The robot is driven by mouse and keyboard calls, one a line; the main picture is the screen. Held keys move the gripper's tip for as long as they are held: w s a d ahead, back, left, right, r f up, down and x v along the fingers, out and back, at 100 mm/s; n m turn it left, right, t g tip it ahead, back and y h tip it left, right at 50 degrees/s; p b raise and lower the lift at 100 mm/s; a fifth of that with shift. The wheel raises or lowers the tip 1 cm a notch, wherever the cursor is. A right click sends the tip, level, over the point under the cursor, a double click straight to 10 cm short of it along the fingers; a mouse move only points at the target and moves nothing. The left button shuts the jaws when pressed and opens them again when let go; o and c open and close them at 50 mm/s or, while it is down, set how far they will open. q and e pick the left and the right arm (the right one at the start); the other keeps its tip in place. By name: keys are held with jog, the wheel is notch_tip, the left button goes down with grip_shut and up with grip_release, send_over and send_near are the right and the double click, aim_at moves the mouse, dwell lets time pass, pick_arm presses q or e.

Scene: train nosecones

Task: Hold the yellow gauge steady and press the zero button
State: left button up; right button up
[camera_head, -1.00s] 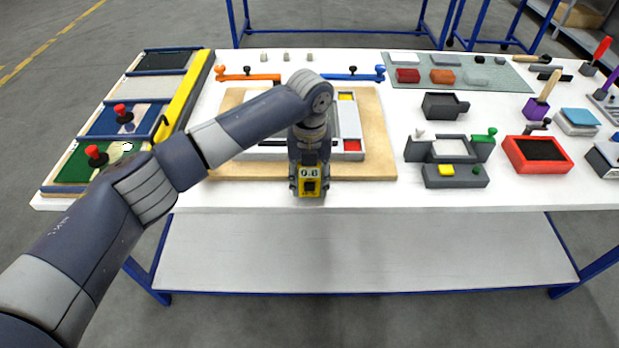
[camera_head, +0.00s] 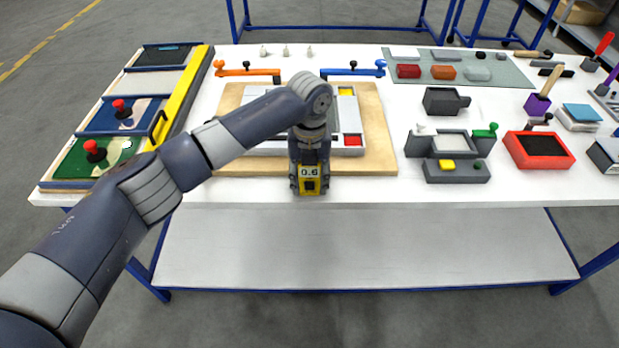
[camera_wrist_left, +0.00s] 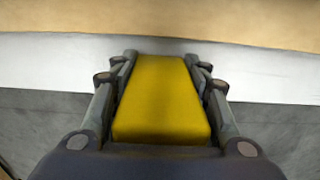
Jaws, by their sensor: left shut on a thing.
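The yellow gauge (camera_head: 311,184) is at the table's front edge in the head view, with a small display that seems to read 0.6 and a dark square below it. My left gripper (camera_head: 309,166) comes down over it from above and is shut on it. In the left wrist view the yellow body of the gauge (camera_wrist_left: 162,100) fills the space between the two fingers of my left gripper (camera_wrist_left: 163,85). I cannot pick out the zero button for certain. My right gripper is not in view.
Behind the gauge lies a wooden board (camera_head: 378,130) with a grey frame, partly hidden by my arm. A grey fixture (camera_head: 455,172) with yellow and green parts stands to the right, near a red tray (camera_head: 513,150). Panels with red knobs (camera_head: 95,150) are at the left.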

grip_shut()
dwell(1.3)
